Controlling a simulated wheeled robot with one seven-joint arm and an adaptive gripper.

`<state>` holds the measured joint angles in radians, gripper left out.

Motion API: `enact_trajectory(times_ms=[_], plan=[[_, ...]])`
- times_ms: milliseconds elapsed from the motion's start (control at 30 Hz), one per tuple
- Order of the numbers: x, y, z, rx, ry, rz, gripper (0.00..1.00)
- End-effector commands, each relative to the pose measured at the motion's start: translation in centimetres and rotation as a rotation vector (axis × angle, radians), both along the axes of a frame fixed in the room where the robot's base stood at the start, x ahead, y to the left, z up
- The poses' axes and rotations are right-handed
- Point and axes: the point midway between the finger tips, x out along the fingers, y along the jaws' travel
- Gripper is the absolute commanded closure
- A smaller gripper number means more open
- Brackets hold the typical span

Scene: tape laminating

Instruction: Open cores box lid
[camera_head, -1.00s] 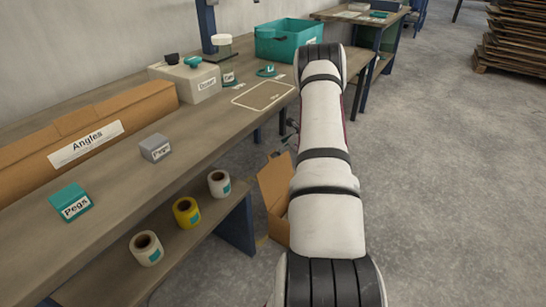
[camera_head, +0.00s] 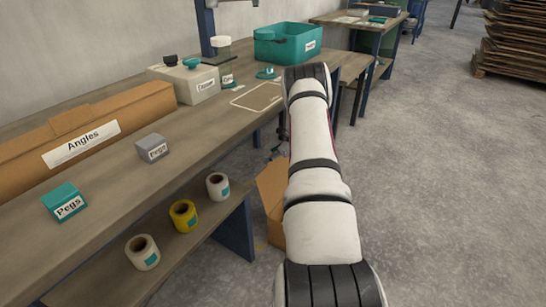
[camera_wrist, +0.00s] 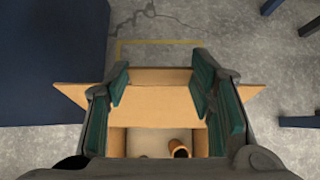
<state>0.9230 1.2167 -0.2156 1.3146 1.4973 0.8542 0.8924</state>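The cores box is a brown cardboard box (camera_head: 271,205) on the floor beside the workbench, partly hidden by my arm in the head view. In the wrist view the box (camera_wrist: 158,103) lies below, with flaps spread to the left and right. Its inside partly shows, with a brown core (camera_wrist: 180,148) in it. My gripper (camera_wrist: 160,82) is open, its teal-padded fingers spread wide above the box, with nothing seen between them. I cannot tell whether a finger touches a flap. In the head view the gripper is mostly hidden by my arm.
The workbench (camera_head: 115,185) holds an angles box (camera_head: 75,140), two pegs boxes and a teal bin (camera_head: 290,42). Tape rolls (camera_head: 184,214) stand on its lower shelf. A dark blue surface (camera_wrist: 55,60) is left of the box. Floor is free to the right.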

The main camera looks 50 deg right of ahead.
Motion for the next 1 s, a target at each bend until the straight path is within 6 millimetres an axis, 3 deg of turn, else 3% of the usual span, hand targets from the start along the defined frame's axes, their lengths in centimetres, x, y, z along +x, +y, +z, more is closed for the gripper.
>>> enact_trajectory(times_ms=[167, 433, 767, 800, 867, 1000], plan=[[-0.5, 0.0, 0.0, 0.002, 0.001, -0.002, 1.0], [-4.5, -0.4, 0.3, 0.002, 0.005, -0.004, 1.0], [-5.0, -0.3, 0.0, 0.001, 0.01, -0.001, 1.0], [-5.0, -0.3, 0.0, 0.001, 0.01, -0.001, 0.44], [-5.0, -0.3, 0.0, 0.001, 0.009, -0.001, 0.31], [-4.8, -0.3, 0.2, 0.001, 0.005, 0.0, 0.3]])
